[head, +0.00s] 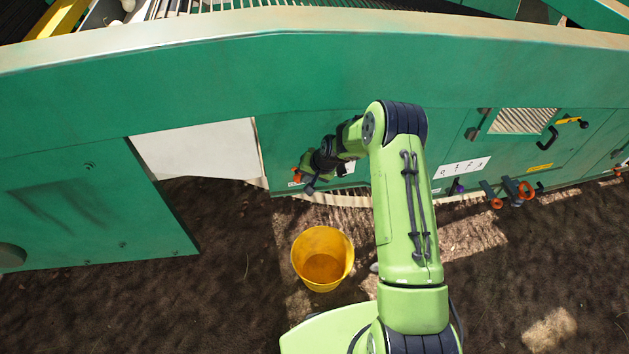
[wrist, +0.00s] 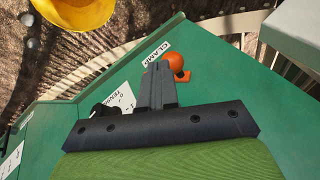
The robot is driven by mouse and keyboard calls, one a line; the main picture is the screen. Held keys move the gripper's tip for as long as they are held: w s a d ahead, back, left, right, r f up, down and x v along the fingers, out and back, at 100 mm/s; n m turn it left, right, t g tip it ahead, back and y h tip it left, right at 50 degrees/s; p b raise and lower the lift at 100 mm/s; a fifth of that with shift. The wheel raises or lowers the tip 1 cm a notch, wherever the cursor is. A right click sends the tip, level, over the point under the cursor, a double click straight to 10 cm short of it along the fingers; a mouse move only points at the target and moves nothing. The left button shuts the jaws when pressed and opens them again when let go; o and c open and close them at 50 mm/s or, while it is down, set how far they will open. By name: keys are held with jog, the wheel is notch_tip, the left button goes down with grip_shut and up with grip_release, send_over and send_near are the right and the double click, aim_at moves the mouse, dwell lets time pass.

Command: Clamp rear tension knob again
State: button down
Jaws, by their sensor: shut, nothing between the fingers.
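An orange knob (wrist: 175,61) sits on the green panel beside a white CLAMP label (wrist: 156,52) in the wrist view. In the head view an orange knob (head: 297,174) shows just left of my gripper. My gripper (wrist: 158,68) is shut and empty, its dark fingers ending right beside the orange knob; I cannot tell whether they touch it. A white label (wrist: 124,98) reading TENSION lies left of the fingers, with a dark part (wrist: 101,110) partly hidden behind my gripper. In the head view my gripper (head: 309,188) is close against the green machine's side.
A yellow bucket (head: 322,262) stands on the dark soil below my gripper. A pale panel (head: 200,150) lies left of my gripper.

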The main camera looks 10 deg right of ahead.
aim_at(297, 181)
jog(key=a+h+b, duration=0.1)
jog(key=a+f+h, duration=0.1)
jog(key=h, duration=0.1)
jog(key=a+h+b, duration=0.1)
jog(key=shift+w+f+n+b, duration=0.1)
jog(key=shift+f+n+b, duration=0.2)
jog(key=shift+f+n, duration=0.1)
jog(key=a+f+h+b, duration=0.1)
jog(key=h, duration=0.1)
jog(key=f+h+b, duration=0.1)
jog(key=b, duration=0.1)
jog(key=shift+a+n+h, duration=0.3)
jog(key=shift+a+h, duration=0.05)
jog(key=shift+h, duration=0.05)
jog(key=shift+a+b, duration=0.15)
jog(key=shift+b, duration=0.25)
